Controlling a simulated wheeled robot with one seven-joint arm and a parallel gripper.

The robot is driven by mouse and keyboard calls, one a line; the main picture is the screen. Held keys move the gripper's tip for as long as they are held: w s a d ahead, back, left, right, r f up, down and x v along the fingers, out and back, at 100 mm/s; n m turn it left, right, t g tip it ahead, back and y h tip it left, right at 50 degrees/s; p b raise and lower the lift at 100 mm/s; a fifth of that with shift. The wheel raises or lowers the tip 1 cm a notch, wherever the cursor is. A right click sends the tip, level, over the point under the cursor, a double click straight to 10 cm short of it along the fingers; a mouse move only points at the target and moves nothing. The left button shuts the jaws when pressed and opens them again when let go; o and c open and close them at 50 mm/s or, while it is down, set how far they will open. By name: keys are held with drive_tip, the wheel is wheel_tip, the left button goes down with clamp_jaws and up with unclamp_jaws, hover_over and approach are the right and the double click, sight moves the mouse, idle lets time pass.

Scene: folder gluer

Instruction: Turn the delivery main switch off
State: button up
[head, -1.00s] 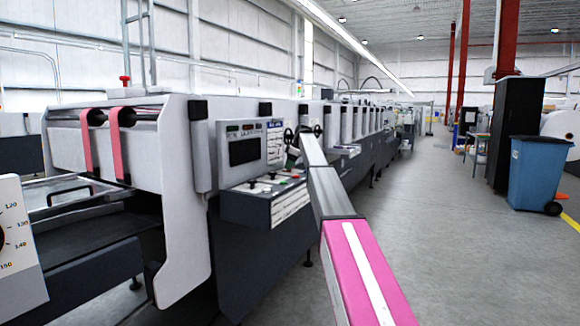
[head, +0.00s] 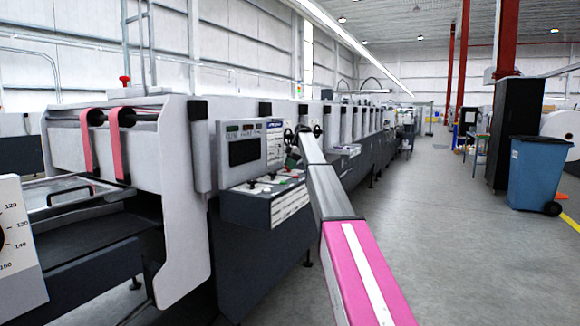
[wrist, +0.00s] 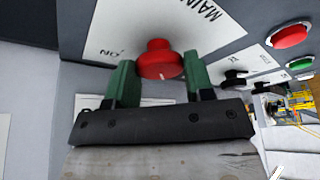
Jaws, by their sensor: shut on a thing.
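The main switch is a round red knob (wrist: 158,62) on a white plate (wrist: 108,30) lettered "MAIN", which is partly cut off at the top of the wrist view. An "ON" marking reads upside down to the knob's left. A small pale mark shows on the knob's near side. My gripper (wrist: 157,78) has its two green fingers shut on the red knob, one on each side. In the head view, my gripper (head: 292,158) is small at the console of the long machine, and the knob cannot be made out there.
In the wrist view, a red button (wrist: 289,34), a green button (wrist: 300,62) and a black selector (wrist: 233,79) sit right of the knob. In the head view, a control box with a screen (head: 244,151) stands left of my gripper. The aisle floor (head: 440,220) is clear; a blue bin (head: 537,170) stands right.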

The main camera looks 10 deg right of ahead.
drive_tip(key=o, duration=0.9)
drive_tip(key=shift+r, duration=0.1)
drive_tip(key=v, duration=1)
drive_tip(key=shift+d+r, duration=0.1)
drive_tip(key=shift+r, duration=0.2)
